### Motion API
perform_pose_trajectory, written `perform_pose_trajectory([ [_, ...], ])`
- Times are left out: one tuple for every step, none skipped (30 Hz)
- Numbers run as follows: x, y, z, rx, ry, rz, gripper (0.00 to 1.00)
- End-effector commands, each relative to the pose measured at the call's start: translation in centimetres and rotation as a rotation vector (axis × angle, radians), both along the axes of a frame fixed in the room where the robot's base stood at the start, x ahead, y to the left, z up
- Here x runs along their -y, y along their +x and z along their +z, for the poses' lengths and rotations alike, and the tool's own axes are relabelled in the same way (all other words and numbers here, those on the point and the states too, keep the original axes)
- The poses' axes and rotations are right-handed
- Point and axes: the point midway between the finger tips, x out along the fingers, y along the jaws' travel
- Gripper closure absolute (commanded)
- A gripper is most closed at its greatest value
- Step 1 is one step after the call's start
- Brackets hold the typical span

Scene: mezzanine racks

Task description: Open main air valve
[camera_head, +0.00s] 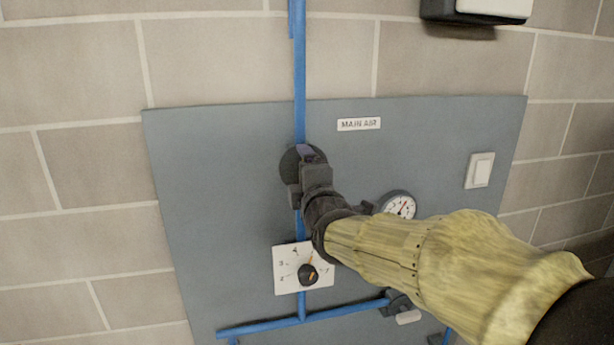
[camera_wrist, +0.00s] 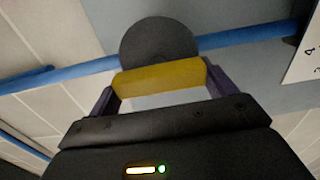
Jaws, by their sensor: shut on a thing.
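The main air valve shows as a dark round body (camera_head: 289,166) on the vertical blue pipe (camera_head: 300,75), below the "MAIN AIR" label (camera_head: 359,124). The wrist view shows its grey disc (camera_wrist: 158,42) and a yellow handle (camera_wrist: 160,79) in front of it. My gripper (camera_wrist: 160,88) is shut on the yellow handle, with one purple finger at each end. In the wrist view the handle looks roughly in line with the pipe. In the head view my gripper (camera_head: 305,155) covers most of the valve, and the handle is hidden.
On the grey panel (camera_head: 220,200) are a pressure gauge (camera_head: 400,206) partly behind my arm, a white switch (camera_head: 480,170), and a numbered dial with a black knob (camera_head: 308,275). A small valve (camera_head: 400,302) is on the lower blue pipe. A dark box (camera_head: 475,10) hangs above.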

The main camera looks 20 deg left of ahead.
Motion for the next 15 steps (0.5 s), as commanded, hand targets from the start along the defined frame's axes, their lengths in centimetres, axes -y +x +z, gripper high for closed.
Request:
perform_pose_trajectory([
  [0.05, 0.04, -0.05, 0.002, -0.006, -0.001, 0.39],
  [0.06, 0.05, -0.06, 0.003, -0.006, -0.001, 0.39],
  [0.06, 0.05, -0.06, 0.003, -0.006, -0.001, 0.39],
  [0.06, 0.05, -0.06, 0.003, -0.006, -0.001, 0.39],
  [0.06, 0.05, -0.07, 0.003, -0.006, -0.001, 0.39],
  [0.05, 0.04, -0.07, 0.003, -0.006, 0.000, 0.39],
  [0.05, 0.04, -0.07, 0.003, -0.006, 0.000, 0.39],
  [0.05, 0.04, -0.08, 0.003, -0.006, 0.000, 0.39],
  [0.06, 0.05, -0.08, 0.003, -0.006, 0.000, 0.12],
  [0.06, 0.05, -0.08, 0.003, -0.006, -0.001, 0.06],
  [0.05, 0.04, -0.08, 0.002, -0.006, -0.001, 0.01],
  [0.04, 0.04, -0.08, 0.002, -0.006, 0.000, 0.00],
  [0.04, 0.04, -0.08, 0.002, -0.005, 0.000, 0.00],
  [0.04, 0.04, -0.07, 0.002, -0.005, 0.000, 0.00],
  [0.03, 0.03, -0.07, 0.002, -0.005, 0.000, 0.00],
])
